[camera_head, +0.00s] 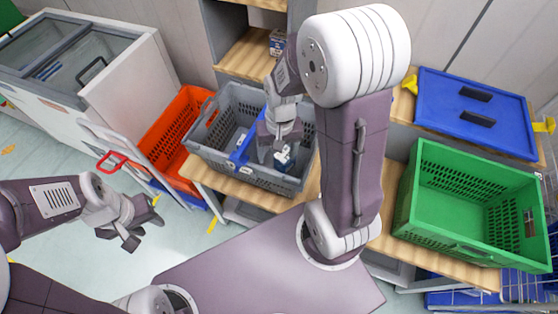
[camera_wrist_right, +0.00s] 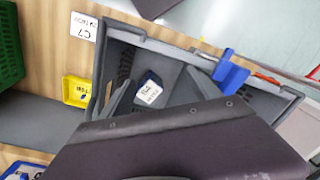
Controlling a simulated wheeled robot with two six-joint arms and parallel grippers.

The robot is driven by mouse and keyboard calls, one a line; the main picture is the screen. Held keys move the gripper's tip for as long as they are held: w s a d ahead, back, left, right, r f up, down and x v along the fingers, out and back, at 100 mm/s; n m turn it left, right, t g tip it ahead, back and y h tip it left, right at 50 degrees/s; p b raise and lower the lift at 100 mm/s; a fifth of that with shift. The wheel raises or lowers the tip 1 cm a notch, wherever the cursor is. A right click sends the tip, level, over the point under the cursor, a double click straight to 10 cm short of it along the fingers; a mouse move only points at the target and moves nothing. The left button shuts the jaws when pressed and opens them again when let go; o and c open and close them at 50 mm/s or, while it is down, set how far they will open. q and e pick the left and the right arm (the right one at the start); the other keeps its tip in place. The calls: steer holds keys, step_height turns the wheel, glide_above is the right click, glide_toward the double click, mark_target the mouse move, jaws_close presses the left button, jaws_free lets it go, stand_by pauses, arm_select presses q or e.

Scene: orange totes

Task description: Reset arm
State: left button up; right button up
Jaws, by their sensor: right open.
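My right arm reaches over the grey crate (camera_head: 222,165), with its gripper (camera_head: 274,152) pointing down inside it. The right gripper is open, and its two fingers (camera_wrist_right: 163,92) show apart in the wrist view. A small dark blue and white box (camera_head: 284,158) lies in the crate below the fingers. It also shows between them in the wrist view (camera_wrist_right: 149,92), and I cannot tell whether they touch it. My left gripper (camera_head: 144,232) hangs empty over the floor at the left, its fingers spread. The grey crate also shows in the wrist view (camera_wrist_right: 165,45), with a blue divider (camera_wrist_right: 230,74).
An orange tote (camera_head: 172,130) stands left of the grey crate. A green crate (camera_head: 470,205) and a blue lid (camera_head: 475,112) are on the right. A shelf (camera_head: 250,55) rises behind, and a white chest (camera_head: 110,75) stands at the far left. Floor around the left gripper is clear.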

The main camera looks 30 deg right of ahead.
steer(key=s+n, duration=0.1)
steer(key=s+a+n, duration=0.1)
steer(key=s+r+n+t, duration=0.1)
steer(key=s, duration=0.1)
steer(key=shift+a, duration=0.35)
steer(key=shift+s+d, duration=0.1)
steer(key=shift+s, duration=0.1)
steer(key=shift+w, duration=0.2)
arm_select(q)
steer(key=shift+w+d, duration=0.1)
steer(key=shift+d, duration=0.1)
arm_select(e)
steer(key=shift+s, duration=0.1)
